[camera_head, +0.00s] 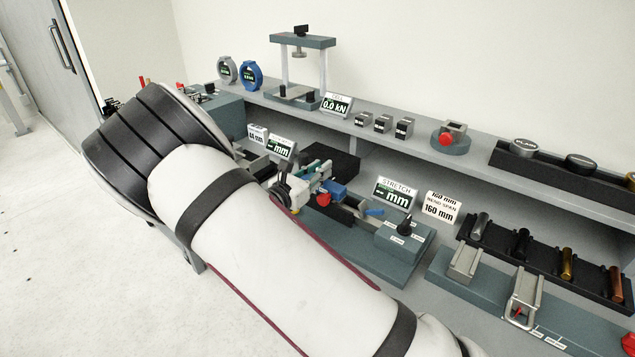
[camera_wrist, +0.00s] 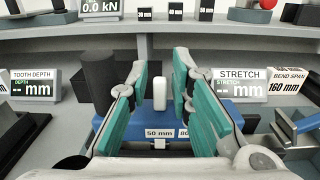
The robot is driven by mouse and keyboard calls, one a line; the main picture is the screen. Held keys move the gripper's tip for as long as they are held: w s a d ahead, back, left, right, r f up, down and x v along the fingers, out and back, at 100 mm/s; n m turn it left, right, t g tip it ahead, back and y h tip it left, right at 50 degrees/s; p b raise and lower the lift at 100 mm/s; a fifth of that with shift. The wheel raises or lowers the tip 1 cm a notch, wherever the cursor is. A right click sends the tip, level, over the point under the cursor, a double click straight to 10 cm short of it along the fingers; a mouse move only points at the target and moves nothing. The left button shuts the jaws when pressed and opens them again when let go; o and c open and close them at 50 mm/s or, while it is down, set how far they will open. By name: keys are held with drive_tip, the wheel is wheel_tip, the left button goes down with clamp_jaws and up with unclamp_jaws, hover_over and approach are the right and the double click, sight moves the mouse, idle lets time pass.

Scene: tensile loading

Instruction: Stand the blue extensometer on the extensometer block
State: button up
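A blue body (camera_wrist: 185,108) with "50 mm" and "80" labels lies ahead of my gripper (camera_wrist: 160,78) in the wrist view. It appears to be the blue extensometer, though I cannot tell it surely from a block beneath it. A pale upright post (camera_wrist: 159,93) stands at its middle, between my fingers in the picture. My green-padded fingers are spread, with a gap on each side of the post. In the head view, blue (camera_head: 336,188) shows just beyond my gripper (camera_head: 312,180). My fingers hide much of the surroundings, and I cannot clearly identify the extensometer block.
A black block (camera_head: 331,160) stands behind the blue part. The STRETCH display (camera_head: 394,194) and a grey-blue fixture with a black knob (camera_head: 405,226) are to the right. The tooth depth display (camera_wrist: 35,87) is left. An upper shelf (camera_head: 400,130) runs behind.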

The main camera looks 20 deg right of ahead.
clamp_jaws()
drive_tip(key=shift+w+r, duration=0.1)
